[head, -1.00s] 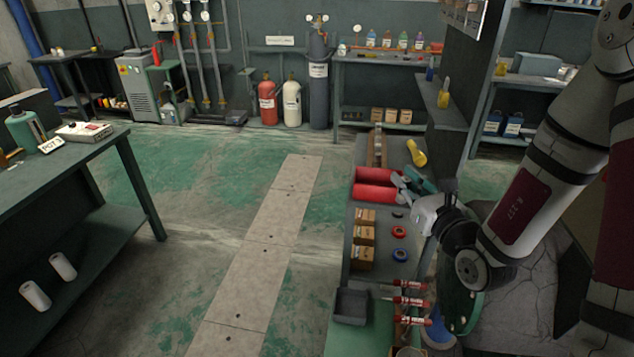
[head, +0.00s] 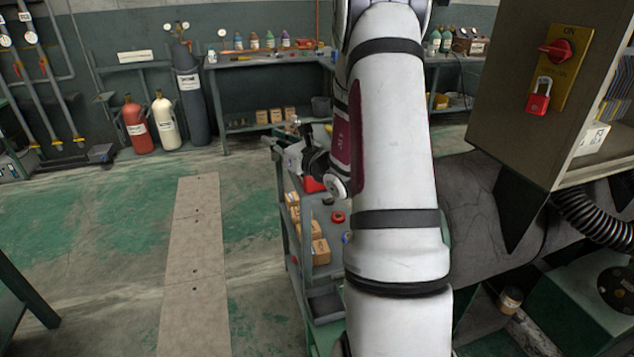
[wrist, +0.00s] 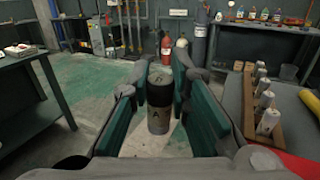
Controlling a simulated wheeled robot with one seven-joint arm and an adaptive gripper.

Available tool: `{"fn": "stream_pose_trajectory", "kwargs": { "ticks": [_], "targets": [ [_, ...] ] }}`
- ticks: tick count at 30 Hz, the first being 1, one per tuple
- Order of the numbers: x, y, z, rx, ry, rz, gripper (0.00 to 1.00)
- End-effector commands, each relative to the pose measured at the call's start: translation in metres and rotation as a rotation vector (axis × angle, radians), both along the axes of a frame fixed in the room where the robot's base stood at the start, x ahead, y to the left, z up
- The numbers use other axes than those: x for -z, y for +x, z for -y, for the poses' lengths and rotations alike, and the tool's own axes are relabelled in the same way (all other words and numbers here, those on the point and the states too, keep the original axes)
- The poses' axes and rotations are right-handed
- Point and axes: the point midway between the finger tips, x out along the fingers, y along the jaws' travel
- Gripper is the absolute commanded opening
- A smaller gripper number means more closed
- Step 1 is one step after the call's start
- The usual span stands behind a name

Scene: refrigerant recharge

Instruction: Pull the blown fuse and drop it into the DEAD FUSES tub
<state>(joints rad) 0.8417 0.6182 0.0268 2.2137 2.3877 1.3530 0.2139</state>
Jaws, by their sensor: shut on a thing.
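My gripper (wrist: 160,118) is shut on a cylinder that looks like the fuse (wrist: 159,92). It is dark in the middle with pale ends and a letter A, upright between the green finger pads in the wrist view. In the head view my gripper (head: 293,155) is above the far part of the cart, partly behind my own arm, and the held fuse cannot be made out. I cannot identify the DEAD FUSES tub by any readable label; an open dark grey bin (head: 325,305) sits at the cart's near end.
A wooden rack (wrist: 250,125) with several white cylinders stands right of my gripper. The cart (head: 290,245) carries boxes (head: 319,250) and a red tape roll (head: 338,216). A cabinet (head: 510,95) with a red padlock (head: 538,103) is at right.

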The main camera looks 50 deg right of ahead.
Motion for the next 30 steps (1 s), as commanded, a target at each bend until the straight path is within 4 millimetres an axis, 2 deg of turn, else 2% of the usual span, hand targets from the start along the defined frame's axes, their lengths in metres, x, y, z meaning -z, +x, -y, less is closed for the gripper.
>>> {"fn": "stream_pose_trajectory", "kwargs": {
  "ticks": [1, 3, 6, 10, 15, 20, 30],
  "targets": [
    [0.006, -0.007, 0.029, 0.038, -0.004, -0.001, 0.00],
    [0.008, -0.018, 0.061, 0.078, -0.007, -0.005, 0.00],
    [0.011, -0.034, 0.099, 0.128, -0.009, -0.013, 0.00],
    [0.012, -0.052, 0.131, 0.172, -0.011, -0.019, 0.00],
    [0.013, -0.062, 0.148, 0.196, -0.011, -0.025, 0.00],
    [0.019, -0.063, 0.149, 0.197, -0.010, -0.025, 0.00],
    [0.055, -0.062, 0.149, 0.197, -0.010, -0.025, 0.00]
  ]
}}
